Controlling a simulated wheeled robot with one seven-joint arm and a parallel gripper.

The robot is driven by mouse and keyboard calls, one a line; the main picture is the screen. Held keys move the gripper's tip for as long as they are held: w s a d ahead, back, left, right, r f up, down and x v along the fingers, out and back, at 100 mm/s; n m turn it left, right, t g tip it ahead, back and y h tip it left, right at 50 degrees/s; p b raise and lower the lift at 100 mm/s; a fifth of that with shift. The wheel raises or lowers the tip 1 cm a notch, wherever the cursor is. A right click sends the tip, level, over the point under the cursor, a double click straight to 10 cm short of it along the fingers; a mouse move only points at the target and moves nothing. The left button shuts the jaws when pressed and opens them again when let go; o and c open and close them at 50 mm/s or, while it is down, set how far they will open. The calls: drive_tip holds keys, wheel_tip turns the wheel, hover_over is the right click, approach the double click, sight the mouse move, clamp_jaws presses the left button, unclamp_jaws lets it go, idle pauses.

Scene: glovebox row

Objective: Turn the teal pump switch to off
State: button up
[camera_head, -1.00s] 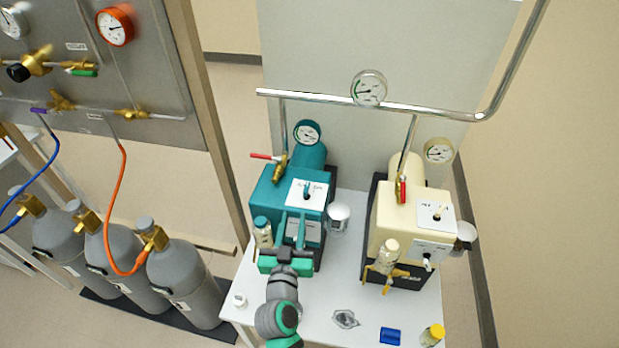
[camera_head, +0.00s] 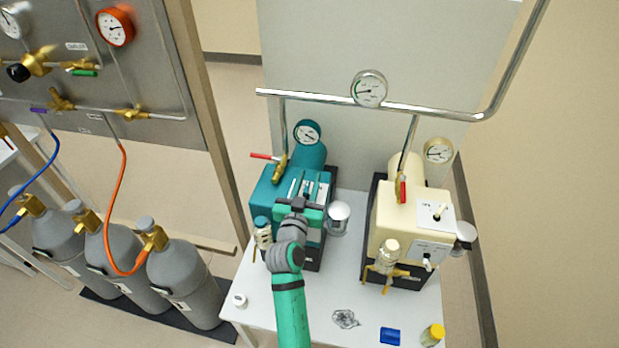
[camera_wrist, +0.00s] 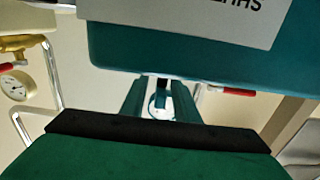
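The teal pump (camera_head: 268,190) stands on the left of the white table. Its white switch plate (camera_head: 308,187) on top is partly covered by my gripper (camera_head: 307,186). My gripper's two fingers reach over the plate with a gap between them. In the wrist view the fingers (camera_wrist: 160,98) stand apart, with the teal pump body (camera_wrist: 190,62) beyond them. A small dark piece and a pale round shape show in the gap; I cannot tell whether either is the switch. The switch lever's position and any contact with it are hidden.
A cream pump (camera_head: 400,219) with its own switch plate (camera_head: 436,215) stands to the right. A red-handled valve (camera_head: 265,156) sits left of the teal pump. Glass jars, a blue block (camera_head: 390,336) and a yellow-capped vial (camera_head: 432,335) are on the table (camera_head: 322,305). A steel pipe (camera_head: 330,99) runs behind.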

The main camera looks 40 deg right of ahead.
drive_tip(key=shift+w+d, duration=0.35)
drive_tip(key=shift+d, duration=0.1)
clamp_jaws()
drive_tip(key=shift+a+n+t+y, duration=0.1)
drive_tip(key=shift+n+t+y, duration=0.2)
drive_tip(key=shift+t, duration=0.1)
drive_tip(key=shift+w+a+n+t+y, duration=0.15)
drive_tip(key=shift+w+n+t+y, duration=0.05)
drive_tip(key=shift+n+t+y, duration=0.55)
drive_tip(key=shift+w+a+n+t+y, duration=0.15)
drive_tip(key=shift+n+t+y, duration=0.35)
drive_tip(key=shift+y, duration=0.35)
drive_tip(key=shift+w+a+n+t+y, duration=0.1)
drive_tip(key=shift+a+n+t+y, duration=0.15)
drive_tip(key=shift+n+t+y, duration=0.35)
drive_tip(key=shift+w+a+n+t+y, duration=0.1)
drive_tip(key=shift+a+n+t+y, duration=0.15)
drive_tip(key=shift+n+y, duration=0.65)
drive_tip(key=shift+y, duration=0.5)
